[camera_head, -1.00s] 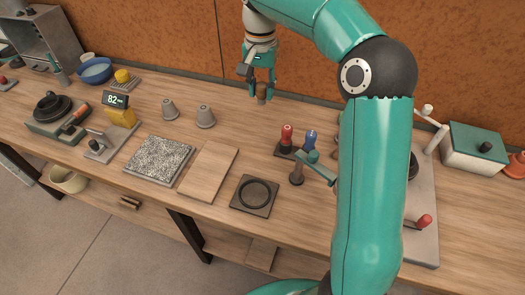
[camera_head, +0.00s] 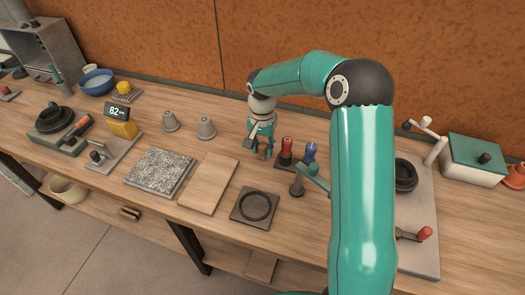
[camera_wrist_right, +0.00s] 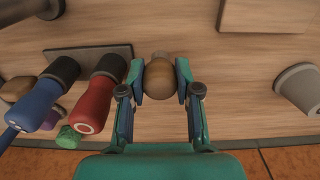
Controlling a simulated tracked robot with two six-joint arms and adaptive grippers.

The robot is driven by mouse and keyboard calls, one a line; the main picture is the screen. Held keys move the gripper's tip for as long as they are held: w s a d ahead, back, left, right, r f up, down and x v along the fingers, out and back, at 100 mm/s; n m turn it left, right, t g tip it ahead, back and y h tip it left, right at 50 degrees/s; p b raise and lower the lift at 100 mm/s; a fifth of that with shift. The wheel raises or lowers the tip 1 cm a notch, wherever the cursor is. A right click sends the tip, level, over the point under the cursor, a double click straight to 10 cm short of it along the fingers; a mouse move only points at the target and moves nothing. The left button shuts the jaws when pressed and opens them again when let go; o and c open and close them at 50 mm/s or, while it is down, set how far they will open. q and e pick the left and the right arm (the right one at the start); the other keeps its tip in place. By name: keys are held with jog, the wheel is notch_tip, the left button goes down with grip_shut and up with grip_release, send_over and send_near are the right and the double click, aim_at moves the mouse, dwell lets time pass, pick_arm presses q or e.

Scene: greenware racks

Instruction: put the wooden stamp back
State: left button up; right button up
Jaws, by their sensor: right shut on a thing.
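My right gripper (camera_head: 262,153) points down over the table at the left end of the dark stamp holder (camera_head: 283,164). In the right wrist view its fingers (camera_wrist_right: 160,84) are shut around the round wooden knob of the wooden stamp (camera_wrist_right: 160,77). The stamp's lower part is mostly hidden beneath the knob. A red-handled tool (camera_head: 286,149) and a blue-handled tool (camera_head: 309,152) stand on the holder. In the right wrist view the holder (camera_wrist_right: 118,54) ends just beside the held stamp. I cannot tell whether the stamp touches the table. My left gripper is not in view.
A lever tool (camera_head: 297,184) stands in front of the holder. A wooden board (camera_head: 208,183) and a dark square plate with a ring (camera_head: 246,217) lie in front. Bare table lies between the cups and my gripper.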

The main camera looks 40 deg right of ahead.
aim_at(262, 145)
jog(key=shift+f, duration=1.2)
jog(key=shift+f, duration=0.1)
jog(key=o, duration=1)
notch_tip(262, 145, up, 12)
jog(key=shift+w+r+b, duration=0.1)
jog(key=shift+r+b, duration=0.05)
jog(key=shift+b, duration=0.25)
